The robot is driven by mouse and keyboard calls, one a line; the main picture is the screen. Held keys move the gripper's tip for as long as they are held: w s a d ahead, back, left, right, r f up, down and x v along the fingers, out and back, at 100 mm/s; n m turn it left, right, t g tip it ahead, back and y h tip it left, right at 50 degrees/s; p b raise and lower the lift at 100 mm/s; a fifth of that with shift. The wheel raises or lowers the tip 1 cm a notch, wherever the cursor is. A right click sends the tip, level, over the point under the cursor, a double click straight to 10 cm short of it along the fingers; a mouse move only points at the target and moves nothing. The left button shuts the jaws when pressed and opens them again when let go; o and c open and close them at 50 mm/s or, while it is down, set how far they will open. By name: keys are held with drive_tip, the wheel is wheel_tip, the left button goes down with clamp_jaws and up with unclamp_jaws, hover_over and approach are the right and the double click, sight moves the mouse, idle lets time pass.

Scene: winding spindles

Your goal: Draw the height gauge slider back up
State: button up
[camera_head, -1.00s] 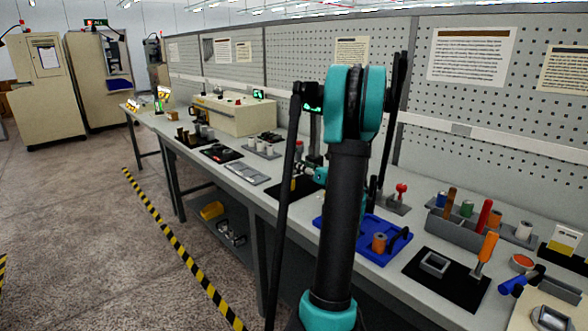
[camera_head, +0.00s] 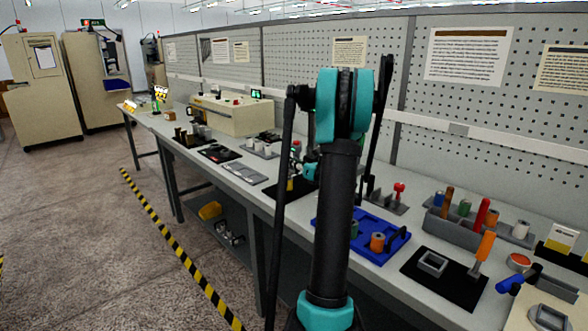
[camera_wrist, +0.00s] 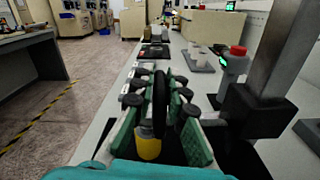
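The height gauge shows in the wrist view as an upright grey metal column (camera_wrist: 288,48) on the right, with a black block (camera_wrist: 258,112) around its lower part. My gripper (camera_wrist: 163,84) is left of this block, low over the bench. Its teal-padded fingers are apart, with an upright black rounded piece (camera_wrist: 160,100) between them. I cannot tell whether the pads press on that piece or what it belongs to. A yellow part (camera_wrist: 148,148) shows below, between the fingers. In the head view my arm hides most of the gauge and gripper.
A red-topped device (camera_wrist: 234,62) stands beyond the gauge, near a tray of white cylinders (camera_wrist: 200,57). In the head view, a blue tray (camera_head: 374,250) with an orange spool and a grey bin (camera_head: 460,232) of tools lie right of my arm. The floor at left is open.

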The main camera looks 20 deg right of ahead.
clamp_jaws()
drive_tip(key=shift+r, duration=0.15)
wheel_tip(320, 180, up, 15)
drive_tip(key=shift+r, duration=0.2)
idle(2.0)
drive_tip(key=o, duration=0.6)
unclamp_jaws()
drive_tip(key=shift+c, duration=0.2)
drive_tip(key=v, duration=0.7)
